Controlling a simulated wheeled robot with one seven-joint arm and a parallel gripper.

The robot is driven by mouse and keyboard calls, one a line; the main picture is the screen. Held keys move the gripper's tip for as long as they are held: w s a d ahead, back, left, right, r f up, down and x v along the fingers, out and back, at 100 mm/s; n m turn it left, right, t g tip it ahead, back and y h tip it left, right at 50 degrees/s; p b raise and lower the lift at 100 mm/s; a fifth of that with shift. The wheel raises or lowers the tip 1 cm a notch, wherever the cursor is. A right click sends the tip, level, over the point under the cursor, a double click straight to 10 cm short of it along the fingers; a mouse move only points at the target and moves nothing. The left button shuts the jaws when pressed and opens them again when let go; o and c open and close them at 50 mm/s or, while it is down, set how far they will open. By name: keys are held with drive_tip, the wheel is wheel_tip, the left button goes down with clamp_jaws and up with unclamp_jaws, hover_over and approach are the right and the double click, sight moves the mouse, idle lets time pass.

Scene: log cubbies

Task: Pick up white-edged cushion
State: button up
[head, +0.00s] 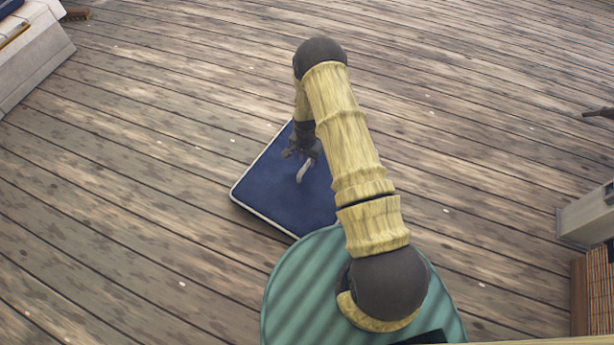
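The white-edged cushion (270,196) is dark blue and square with pale piping. It lies flat on the wooden floor, left of the middle in the head view. My arm and green base hide its right side. My gripper (297,168) points down over the upper middle of the cushion. One pale finger shows against the blue. I cannot tell whether the gripper touches the cushion, or how far apart the fingers are.
The plank floor (130,180) is clear to the left of the cushion and beyond it. A pale box-like piece (35,55) stands at the upper left. A grey block (588,215) and a slatted brown piece (598,290) stand at the right edge.

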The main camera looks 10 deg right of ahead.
sight(307, 164)
wheel_tip(307, 164, down, 4)
drive_tip(key=shift+s+d+r+b, duration=0.1)
drive_tip(key=shift+s+b, duration=0.05)
drive_tip(key=shift+b, duration=1.05)
drive_tip(key=shift+c, duration=0.5)
clamp_jaws()
